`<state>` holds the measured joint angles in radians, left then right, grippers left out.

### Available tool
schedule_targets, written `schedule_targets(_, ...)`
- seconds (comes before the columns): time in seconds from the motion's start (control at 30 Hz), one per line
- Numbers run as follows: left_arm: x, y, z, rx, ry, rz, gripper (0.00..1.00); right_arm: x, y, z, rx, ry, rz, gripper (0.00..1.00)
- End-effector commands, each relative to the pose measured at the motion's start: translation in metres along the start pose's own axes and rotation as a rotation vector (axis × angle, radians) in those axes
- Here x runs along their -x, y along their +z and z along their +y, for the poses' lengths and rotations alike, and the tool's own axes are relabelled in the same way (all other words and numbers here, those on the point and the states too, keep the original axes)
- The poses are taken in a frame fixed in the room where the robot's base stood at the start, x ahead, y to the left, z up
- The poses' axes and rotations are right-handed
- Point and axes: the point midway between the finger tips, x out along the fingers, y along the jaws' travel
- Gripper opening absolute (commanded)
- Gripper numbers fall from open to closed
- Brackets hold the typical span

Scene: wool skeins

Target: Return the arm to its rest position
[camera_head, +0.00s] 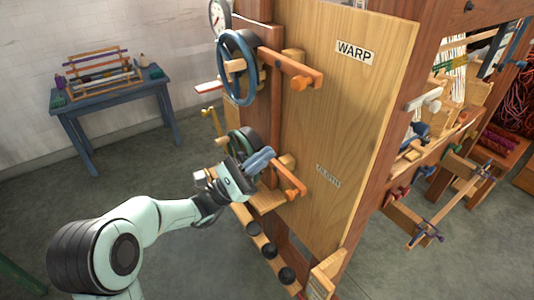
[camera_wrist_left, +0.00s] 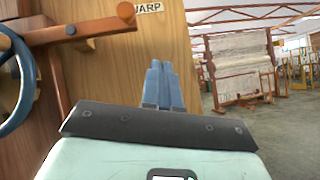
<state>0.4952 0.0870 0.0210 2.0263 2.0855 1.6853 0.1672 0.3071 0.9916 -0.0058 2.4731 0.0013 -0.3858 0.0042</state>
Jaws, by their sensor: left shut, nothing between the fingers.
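My left arm (camera_head: 160,212) comes in from the lower left and reaches to the wooden panel. My left gripper (camera_head: 262,159) has its blue-grey fingers together with nothing between them. In the head view it is in front of the lower green wheel (camera_head: 240,137) and partly covers it; I cannot tell whether it touches anything there. My right gripper is not in view.
A wooden panel (camera_head: 335,110) bears a WARP label (camera_head: 355,52). A blue wheel (camera_head: 238,68) and orange cranks (camera_head: 290,70) stick out beside it. Dark round knobs (camera_head: 269,250) line a ledge below. A blue table (camera_head: 110,97) stands by the wall; the floor between is clear.

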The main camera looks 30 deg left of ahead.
Motion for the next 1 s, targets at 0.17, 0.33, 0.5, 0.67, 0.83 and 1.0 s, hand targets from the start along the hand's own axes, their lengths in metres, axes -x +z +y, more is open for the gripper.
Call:
schedule_targets(0.17, 0.000, 0.000, 0.000, 0.000, 0.000, 0.000, 0.00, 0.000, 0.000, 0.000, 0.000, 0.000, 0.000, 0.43)
schedule_targets(0.33, 0.002, -0.013, -0.007, 0.020, -0.019, 0.039, 0.00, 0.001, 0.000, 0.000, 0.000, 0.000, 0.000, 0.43)
schedule_targets(0.5, 0.021, -0.081, -0.057, 0.115, -0.156, 0.256, 0.00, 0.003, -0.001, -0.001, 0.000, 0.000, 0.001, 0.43)
schedule_targets(0.67, 0.070, -0.155, -0.141, 0.210, -0.400, 0.540, 0.00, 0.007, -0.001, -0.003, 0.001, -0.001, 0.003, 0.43)
schedule_targets(0.83, 0.150, -0.203, -0.233, 0.251, -0.730, 0.793, 0.00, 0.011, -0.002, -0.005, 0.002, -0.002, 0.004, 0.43)
schedule_targets(1.0, 0.252, -0.221, -0.313, 0.199, -1.149, 0.967, 0.00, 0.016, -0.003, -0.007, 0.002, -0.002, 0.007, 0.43)
